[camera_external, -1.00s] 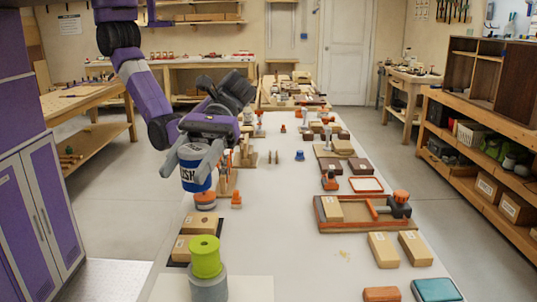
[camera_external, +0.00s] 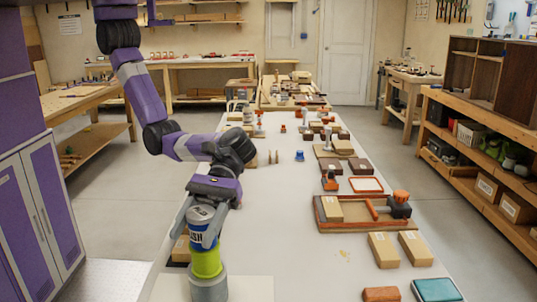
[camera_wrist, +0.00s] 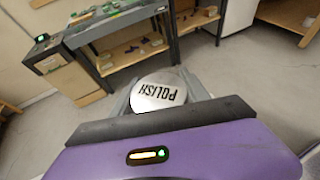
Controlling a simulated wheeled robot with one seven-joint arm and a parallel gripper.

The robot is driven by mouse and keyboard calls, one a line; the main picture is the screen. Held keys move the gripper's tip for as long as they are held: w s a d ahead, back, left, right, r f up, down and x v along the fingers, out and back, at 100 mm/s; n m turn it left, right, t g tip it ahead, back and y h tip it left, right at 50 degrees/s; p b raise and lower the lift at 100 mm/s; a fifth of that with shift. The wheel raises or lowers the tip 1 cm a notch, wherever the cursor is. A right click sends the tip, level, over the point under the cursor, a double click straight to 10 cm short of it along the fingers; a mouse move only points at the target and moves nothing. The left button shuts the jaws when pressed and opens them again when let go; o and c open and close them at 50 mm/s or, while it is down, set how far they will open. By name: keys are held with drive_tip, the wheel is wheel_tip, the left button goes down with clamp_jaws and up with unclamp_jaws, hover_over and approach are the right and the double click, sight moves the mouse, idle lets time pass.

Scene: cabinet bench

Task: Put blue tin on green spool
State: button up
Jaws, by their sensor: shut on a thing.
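The blue tin (camera_external: 203,238) has a white label band and a pale lid. In the wrist view its lid (camera_wrist: 158,92) reads "POLISH". My gripper (camera_external: 204,222) is shut on the tin, with fingers on both sides of it. The green spool (camera_external: 206,264) stands upright on a grey round piece (camera_external: 208,288) at the near left of the bench. The tin is upright directly above the spool. Its bottom meets the spool's top in the outside view; I cannot tell whether they touch.
A wooden block (camera_external: 181,248) lies just behind the spool, partly hidden by my gripper. A wooden tray (camera_external: 365,213) with a clamp, and loose blocks (camera_external: 383,250), lie to the right. The white bench top (camera_external: 290,235) between is clear.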

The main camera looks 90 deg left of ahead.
drive_tip(key=shift+f, duration=0.1)
drive_tip(key=o, duration=1.6)
drive_tip(key=shift+w+a+r, duration=0.1)
drive_tip(key=shift+a+r, duration=0.1)
drive_tip(key=v, duration=1.1)
drive_tip(key=shift+a+r+b, duration=0.15)
drive_tip(key=shift+a+b, duration=0.05)
drive_tip(key=shift+b, duration=0.15)
drive_tip(key=shift+w, duration=0.1)
